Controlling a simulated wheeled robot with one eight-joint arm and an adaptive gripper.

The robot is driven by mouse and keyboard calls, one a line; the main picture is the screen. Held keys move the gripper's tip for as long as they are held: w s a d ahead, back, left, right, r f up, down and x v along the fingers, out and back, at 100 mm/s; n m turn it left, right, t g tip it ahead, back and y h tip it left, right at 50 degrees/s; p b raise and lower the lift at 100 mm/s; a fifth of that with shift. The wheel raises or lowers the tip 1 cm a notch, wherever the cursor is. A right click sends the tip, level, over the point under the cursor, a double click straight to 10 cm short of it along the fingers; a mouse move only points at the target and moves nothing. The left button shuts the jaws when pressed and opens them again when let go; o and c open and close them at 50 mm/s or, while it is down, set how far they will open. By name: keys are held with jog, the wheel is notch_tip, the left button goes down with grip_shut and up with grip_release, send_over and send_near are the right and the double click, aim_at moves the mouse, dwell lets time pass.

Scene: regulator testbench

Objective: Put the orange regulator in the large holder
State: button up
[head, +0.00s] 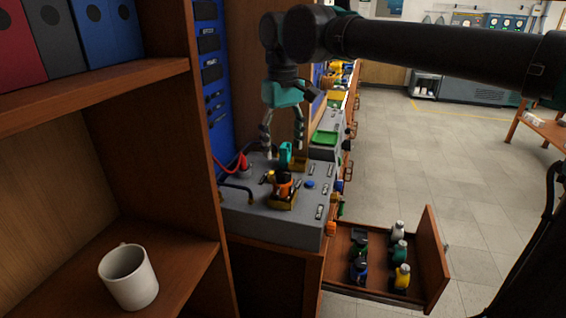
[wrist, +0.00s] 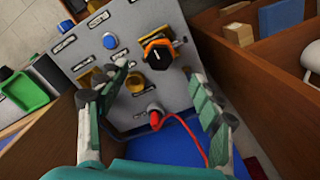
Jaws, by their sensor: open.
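The orange regulator (head: 284,181), with an orange collar, black body and brass fitting, stands on the grey testbench (head: 238,218) at a gold holder (head: 281,203). In the wrist view, the orange regulator (wrist: 160,50) is beyond the fingertips, near the top middle. A second gold holder (wrist: 90,78) lies left of it, partly behind the left fingers; the head view shows this holder (head: 299,164) farther back. I cannot tell which holder is the large one. My gripper (head: 284,147) is open and empty, pointing down above the bench's back part, behind the regulator and apart from it.
A red plug (wrist: 155,118) with a red cable and a blue button (wrist: 110,41) are on the bench. An open drawer (head: 433,250) with several regulators juts out at right. A wooden shelf (head: 205,130) with a mug (head: 128,277) stands close on the left.

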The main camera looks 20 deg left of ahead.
jog(key=shift+r, duration=1.95)
